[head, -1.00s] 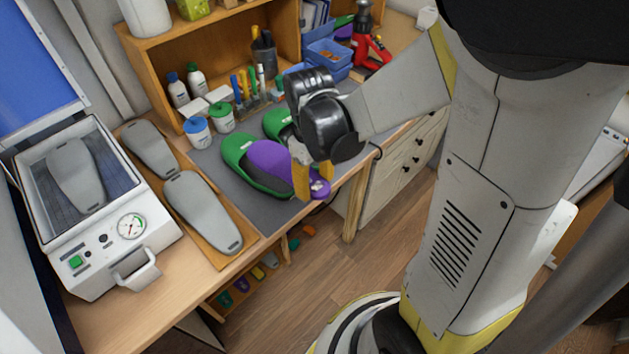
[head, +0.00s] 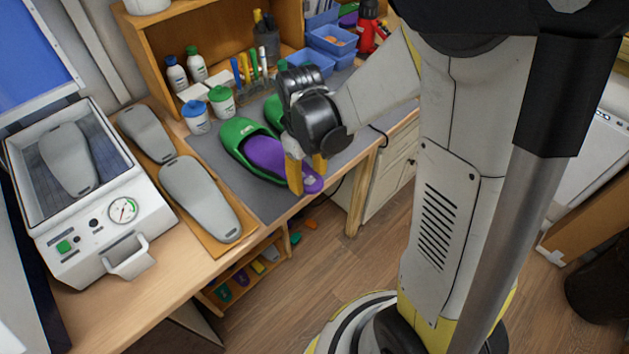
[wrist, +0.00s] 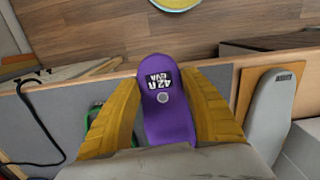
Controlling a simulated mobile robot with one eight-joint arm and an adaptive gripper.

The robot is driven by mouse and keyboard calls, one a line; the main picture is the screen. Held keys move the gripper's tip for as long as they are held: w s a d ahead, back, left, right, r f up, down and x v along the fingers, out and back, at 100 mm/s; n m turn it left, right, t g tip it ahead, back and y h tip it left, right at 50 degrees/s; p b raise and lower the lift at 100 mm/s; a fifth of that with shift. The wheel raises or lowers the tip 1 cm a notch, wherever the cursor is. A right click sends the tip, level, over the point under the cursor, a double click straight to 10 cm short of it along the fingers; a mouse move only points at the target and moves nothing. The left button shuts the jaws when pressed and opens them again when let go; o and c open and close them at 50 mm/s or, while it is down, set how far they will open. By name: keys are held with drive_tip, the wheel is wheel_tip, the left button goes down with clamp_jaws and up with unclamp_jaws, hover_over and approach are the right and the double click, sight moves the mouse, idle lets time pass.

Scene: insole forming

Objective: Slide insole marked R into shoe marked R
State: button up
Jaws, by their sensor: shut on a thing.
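A purple insole (head: 265,153) lies with its front part in the opening of a green shoe (head: 236,134). Its heel end sticks out over the mat's front edge. My gripper (head: 306,180) is shut on the insole near this heel end. In the wrist view the insole (wrist: 170,120) is between my yellow fingers (wrist: 165,115), with an upside-down label reading 42, a letter like R, and EVA. A second green shoe (head: 273,111) stands behind, partly hidden by my gripper. The shoes' own marks are not readable. The insole's toe end is hidden inside the shoe.
Grey foot forms (head: 200,195) lie on a wooden board left of the mat (head: 262,201). A white press (head: 100,225) stands at far left. Lidded pots (head: 196,118), bottles and pens stand behind the shoes. The bench's front edge is close below my gripper.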

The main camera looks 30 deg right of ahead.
sight(281, 159)
drive_tip(key=shift+w+a+f, duration=0.1)
drive_tip(key=shift+w+a, duration=0.15)
drive_tip(key=shift+w, duration=0.45)
drive_tip(key=shift+w+a+f, duration=0.1)
drive_tip(key=shift+w+a, duration=0.2)
drive_tip(key=shift+w, duration=0.45)
drive_tip(key=shift+w+a+f, duration=0.1)
drive_tip(key=shift+w+a, duration=0.15)
drive_tip(key=shift+w, duration=0.45)
drive_tip(key=shift+w+a+f+b, duration=0.2)
drive_tip(key=shift+w+a, duration=0.1)
drive_tip(key=shift+w, duration=0.5)
drive_tip(key=shift+w+a+f+b, duration=0.1)
drive_tip(key=shift+w+a+b, duration=0.2)
drive_tip(key=shift+w, duration=0.45)
drive_tip(key=shift+w+a+f+b, duration=0.15)
drive_tip(key=shift+w+a, duration=0.15)
drive_tip(key=shift+w, duration=0.5)
drive_tip(key=o, duration=1)
drive_tip(key=shift+o, duration=0.2)
wheel_tip(281, 159, up, 12)
drive_tip(key=shift+w, duration=0.2)
drive_tip(key=shift+a, duration=0.1)
